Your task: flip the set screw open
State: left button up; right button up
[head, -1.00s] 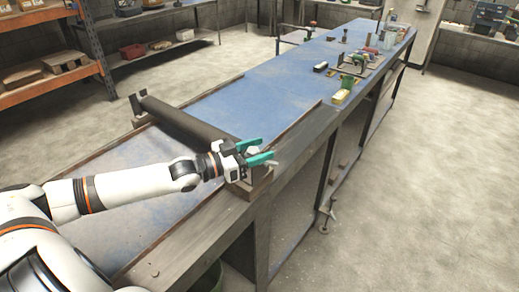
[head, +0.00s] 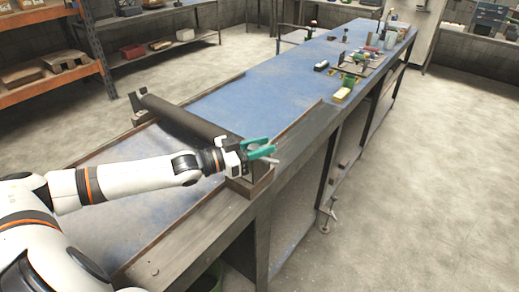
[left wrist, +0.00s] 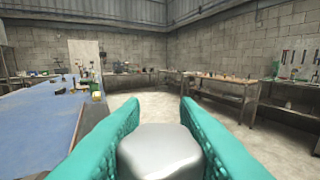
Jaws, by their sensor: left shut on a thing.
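My left gripper (head: 261,148) has teal fingers and is at the near right end of the dark roller across the bench. In the left wrist view its fingers (left wrist: 160,130) stand on both sides of a smooth grey metal piece, which I take to be the set screw (left wrist: 160,152). The gripper is shut on it. In the head view a small pale tip of the set screw (head: 271,160) shows just below the fingers; the rest is hidden. The dark roller (head: 182,118) lies across the blue bench top. My right gripper is not in view.
The long blue bench (head: 268,82) runs away to the far right. A yellow and green block (head: 342,95) and several small tools stand farther along it. A clamp (head: 327,217) hangs at the bench's right side. Open concrete floor (head: 430,170) lies to the right.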

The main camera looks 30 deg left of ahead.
pick_arm(q)
jog(key=m+g+h+p, duration=0.1)
jog(key=h, duration=0.1)
jog(key=m+g+h+p, duration=0.1)
jog(key=m+g+h, duration=0.1)
jog(key=shift+s+d+r+m+g, duration=0.1)
jog(key=shift+s+d+m+g, duration=0.05)
jog(key=shift+m+g, duration=0.15)
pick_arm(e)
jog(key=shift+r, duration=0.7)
pick_arm(q)
jog(key=o, duration=1)
